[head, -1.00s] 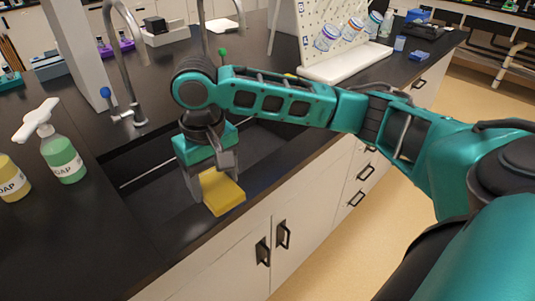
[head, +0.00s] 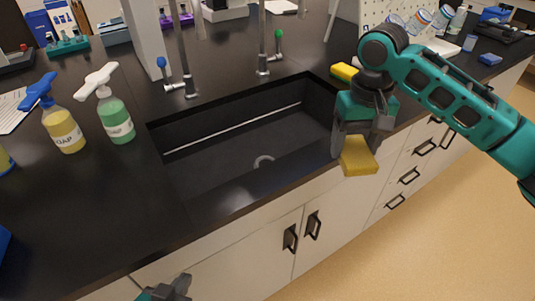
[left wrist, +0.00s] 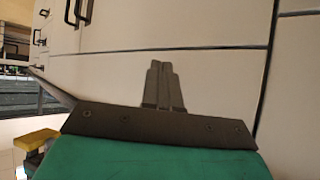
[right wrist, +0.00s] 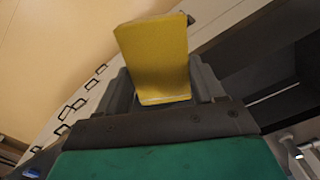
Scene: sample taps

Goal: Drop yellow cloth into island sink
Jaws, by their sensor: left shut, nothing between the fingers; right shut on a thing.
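The yellow cloth (head: 358,158), a folded-looking block, is held in my right gripper (head: 357,142), which is shut on it. It hangs at the sink's front right corner, over the counter's front edge rather than over the basin. In the right wrist view the cloth (right wrist: 157,58) sticks out between the fingers. The island sink (head: 235,140) is a dark, empty-looking basin in the black counter. My left gripper (head: 172,289) is low in front of the cabinets; the left wrist view shows its fingers (left wrist: 163,88) together and empty.
Two taps (head: 183,60) (head: 263,50) stand behind the sink. Green (head: 115,118) and yellow (head: 64,129) soap bottles stand left of it. Another yellow item (head: 344,71) lies by the basin's back right corner. Cabinet handles (head: 290,238) project below the counter.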

